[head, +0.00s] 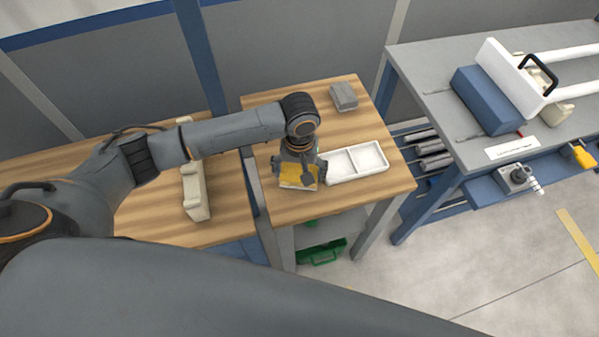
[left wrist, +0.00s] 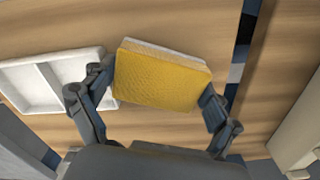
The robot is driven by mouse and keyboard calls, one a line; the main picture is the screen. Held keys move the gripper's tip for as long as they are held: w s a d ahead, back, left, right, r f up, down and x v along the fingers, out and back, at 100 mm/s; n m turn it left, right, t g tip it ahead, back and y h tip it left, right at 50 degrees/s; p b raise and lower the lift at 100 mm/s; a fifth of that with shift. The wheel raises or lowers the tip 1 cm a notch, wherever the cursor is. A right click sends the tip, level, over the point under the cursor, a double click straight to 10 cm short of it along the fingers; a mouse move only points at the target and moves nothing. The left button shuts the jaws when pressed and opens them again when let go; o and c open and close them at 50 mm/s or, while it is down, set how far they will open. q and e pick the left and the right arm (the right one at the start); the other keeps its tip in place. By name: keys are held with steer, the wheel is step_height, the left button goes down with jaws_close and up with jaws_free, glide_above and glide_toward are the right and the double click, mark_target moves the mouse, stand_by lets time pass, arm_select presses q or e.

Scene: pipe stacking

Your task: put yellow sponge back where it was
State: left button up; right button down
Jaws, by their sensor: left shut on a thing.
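The yellow sponge (head: 298,176) is at the left part of the small wooden table, just left of the white tray. In the left wrist view the sponge (left wrist: 165,78) shows its yellow face and a pale edge along its far side. My left gripper (head: 297,178) is above the table and shut on the sponge, with one finger at each end of it. The left wrist view shows the gripper's fingers (left wrist: 158,88) too. I cannot tell whether the sponge touches the table. My right gripper is not in view.
The white two-compartment tray (head: 357,161) is empty, right of the sponge. A grey block (head: 343,96) lies at the table's back. A cream bracket (head: 195,190) lies on the left wooden table (head: 232,205), across a narrow gap. A grey workbench (head: 440,85) stands at the right.

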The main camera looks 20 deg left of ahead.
mark_target(300, 172)
arm_select(q)
steer(key=shift+f, duration=0.65)
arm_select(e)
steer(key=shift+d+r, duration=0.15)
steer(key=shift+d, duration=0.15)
arm_select(q)
steer(key=o, duration=0.8)
steer(key=shift+f, duration=0.1)
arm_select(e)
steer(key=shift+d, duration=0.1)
arm_select(q)
step_height(300, 172, up, 12)
steer(key=shift+r+b, duration=0.15)
steer(key=shift+b, duration=0.3)
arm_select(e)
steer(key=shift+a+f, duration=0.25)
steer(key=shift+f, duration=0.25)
